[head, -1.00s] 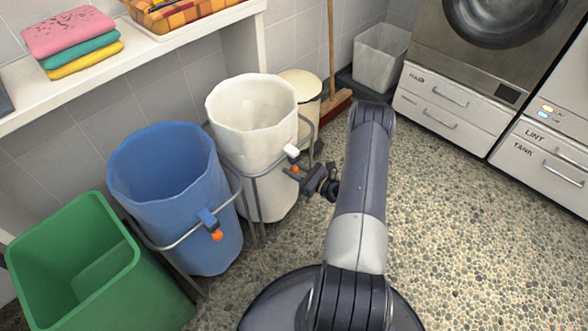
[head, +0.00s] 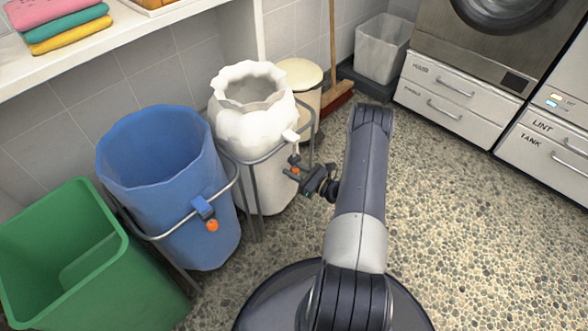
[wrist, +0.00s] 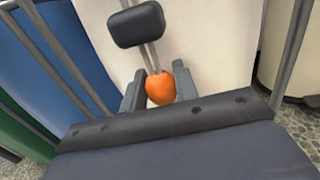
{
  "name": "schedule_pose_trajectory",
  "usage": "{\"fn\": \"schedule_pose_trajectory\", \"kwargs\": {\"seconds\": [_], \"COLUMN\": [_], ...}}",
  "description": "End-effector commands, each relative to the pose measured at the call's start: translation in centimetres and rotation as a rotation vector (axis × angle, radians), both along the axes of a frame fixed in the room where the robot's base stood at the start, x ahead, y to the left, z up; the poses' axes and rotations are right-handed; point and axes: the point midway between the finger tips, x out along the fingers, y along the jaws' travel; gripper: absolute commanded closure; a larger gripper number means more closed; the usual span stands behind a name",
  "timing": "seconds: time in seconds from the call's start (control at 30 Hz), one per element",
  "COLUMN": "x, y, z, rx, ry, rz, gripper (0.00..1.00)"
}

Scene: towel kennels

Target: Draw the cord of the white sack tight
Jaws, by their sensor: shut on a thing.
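The white sack (head: 250,127) stands in a grey metal frame, its mouth partly drawn in with a ruffled rim and a smaller opening. My gripper (head: 298,174) is shut on the orange bead, to the right of and below the cord lock. In the wrist view the orange bead (wrist: 160,87) sits between the two fingers, with the cord stretched up to a dark-looking lock (wrist: 138,25).
A blue sack (head: 165,180) with its own orange bead (head: 212,225) hangs in a frame to the left. A green bin (head: 85,260) stands further left. A cream lidded bin (head: 302,78) is behind the white sack. The pebbled floor on the right is clear.

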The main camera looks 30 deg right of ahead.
Motion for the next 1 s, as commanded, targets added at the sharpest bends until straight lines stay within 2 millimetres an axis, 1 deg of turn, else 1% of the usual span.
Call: {"fn": "schedule_pose_trajectory", "kwargs": {"seconds": [0.03, 0.13, 0.23, 0.53, 0.57, 0.8, 1.0], "x": [-0.1, 0.0, 0.0, -0.1, -0.1, 0.0, 0.0], "y": [0.1, 0.1, 0.0, 0.1, 0.1, 0.0, 0.0], "z": [-1.5, -2.5, -2.8, -2.9, -3.0, -2.8, -2.7], "rx": [0.002, 0.001, 0.001, -0.001, -0.001, 0.0, 0.0], "ry": [0.003, 0.002, 0.002, 0.008, 0.008, 0.004, 0.002], "rz": [0.001, 0.001, 0.001, 0.0, 0.0, 0.0, 0.0], "gripper": [1.0, 1.0, 1.0, 1.0, 0.69, 0.51, 0.51]}}
